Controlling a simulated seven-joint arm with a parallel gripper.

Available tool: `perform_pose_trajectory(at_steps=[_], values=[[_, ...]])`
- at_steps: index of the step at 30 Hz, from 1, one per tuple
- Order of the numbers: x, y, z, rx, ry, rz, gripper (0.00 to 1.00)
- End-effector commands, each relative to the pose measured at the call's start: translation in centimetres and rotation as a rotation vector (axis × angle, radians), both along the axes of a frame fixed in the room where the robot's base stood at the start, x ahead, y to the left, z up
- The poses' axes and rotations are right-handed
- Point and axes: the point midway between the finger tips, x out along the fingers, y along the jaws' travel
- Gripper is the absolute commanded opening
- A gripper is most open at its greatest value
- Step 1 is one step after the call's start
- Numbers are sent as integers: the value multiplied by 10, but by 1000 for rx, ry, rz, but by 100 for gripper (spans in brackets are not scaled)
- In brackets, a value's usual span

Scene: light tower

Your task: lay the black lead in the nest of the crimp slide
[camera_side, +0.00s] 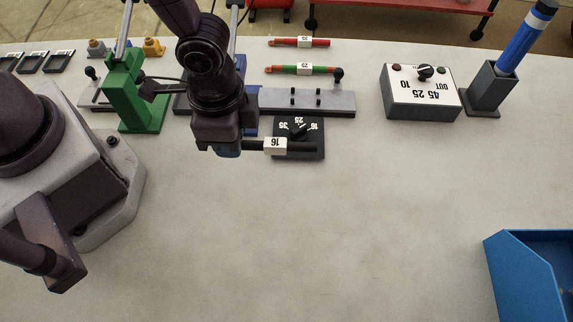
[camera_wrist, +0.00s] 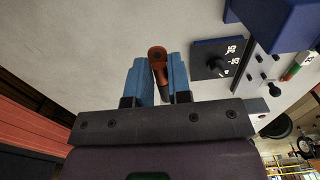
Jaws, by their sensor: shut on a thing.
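My gripper (camera_side: 228,150) is shut on the black lead (camera_side: 302,149), which has a white tag marked 16. The lead points right, level, and overlaps the front of the dark dial plate in the side view; I cannot tell its exact height. In the wrist view a copper-coloured lug end (camera_wrist: 158,60) shows between the blue fingers (camera_wrist: 159,85). The grey slide plate (camera_side: 335,102) with small black pins lies behind the gripper, apart from the lead. Its left part is hidden by my arm, so I cannot make out the nest clearly.
The dial plate (camera_side: 312,153) is marked 35, 25, 16. A green press (camera_side: 128,90) stands left. Red (camera_side: 318,43) and green-red (camera_side: 322,70) leads lie behind the slide. A dial box (camera_side: 420,105), a blue stick in a holder (camera_side: 490,88) and a blue bin (camera_side: 520,275) stand right. The front table is clear.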

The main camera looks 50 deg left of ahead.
Motion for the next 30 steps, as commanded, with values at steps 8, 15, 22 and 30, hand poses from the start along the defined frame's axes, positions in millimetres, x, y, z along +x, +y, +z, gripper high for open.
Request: perform_pose_trajectory(at_steps=[8,15,22,30], values=[[42,-32,-45,2,4,2,0],[57,-43,-65,1,1,3,0],[61,-46,-94,4,4,2,0],[61,-46,-102,0,0,3,0]])
